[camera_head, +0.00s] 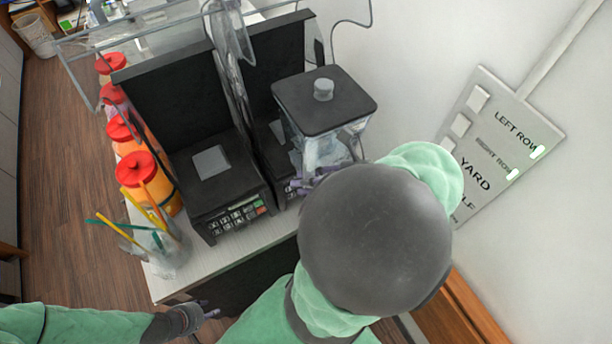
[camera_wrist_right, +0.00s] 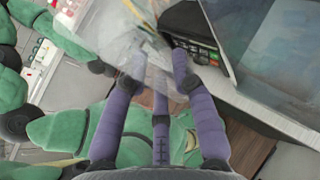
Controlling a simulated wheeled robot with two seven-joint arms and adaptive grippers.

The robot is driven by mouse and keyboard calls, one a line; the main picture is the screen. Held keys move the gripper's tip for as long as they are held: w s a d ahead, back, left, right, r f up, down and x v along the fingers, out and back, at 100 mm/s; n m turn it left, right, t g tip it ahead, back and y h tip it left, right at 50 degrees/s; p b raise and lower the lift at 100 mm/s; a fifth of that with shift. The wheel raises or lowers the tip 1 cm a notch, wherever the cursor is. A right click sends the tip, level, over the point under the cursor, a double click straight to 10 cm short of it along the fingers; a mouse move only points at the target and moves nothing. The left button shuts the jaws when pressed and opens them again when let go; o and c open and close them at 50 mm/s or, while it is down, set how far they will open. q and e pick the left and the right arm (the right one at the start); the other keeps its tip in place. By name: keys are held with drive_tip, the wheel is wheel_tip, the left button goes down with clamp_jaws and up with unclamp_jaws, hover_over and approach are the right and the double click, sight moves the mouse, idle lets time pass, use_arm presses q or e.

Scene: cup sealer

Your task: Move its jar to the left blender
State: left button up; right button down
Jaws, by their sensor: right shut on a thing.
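The clear jar (camera_head: 325,150) with a square black lid (camera_head: 323,103) is upright at the right blender base (camera_head: 275,135). I cannot tell whether it rests on the base or is just above it. My right gripper (camera_head: 318,178) is shut on the jar's lower front, partly hidden by my arm. The left blender base (camera_head: 213,165) has a bare grey seat on top and no jar. My left gripper (camera_head: 208,311) is low, in front of the counter; its opening is unclear.
Red-capped orange bottles (camera_head: 150,178) line the counter's left side, with a glass of coloured straws (camera_head: 160,245) at its front left corner. Tall black panels and clear covers (camera_head: 232,40) stand behind and between the bases. A wall sign (camera_head: 495,150) is at right.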

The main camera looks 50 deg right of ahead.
drive_tip(key=shift+r+p, duration=1.65)
drive_tip(key=shift+p, duration=0.35)
drive_tip(key=shift+d, duration=0.1)
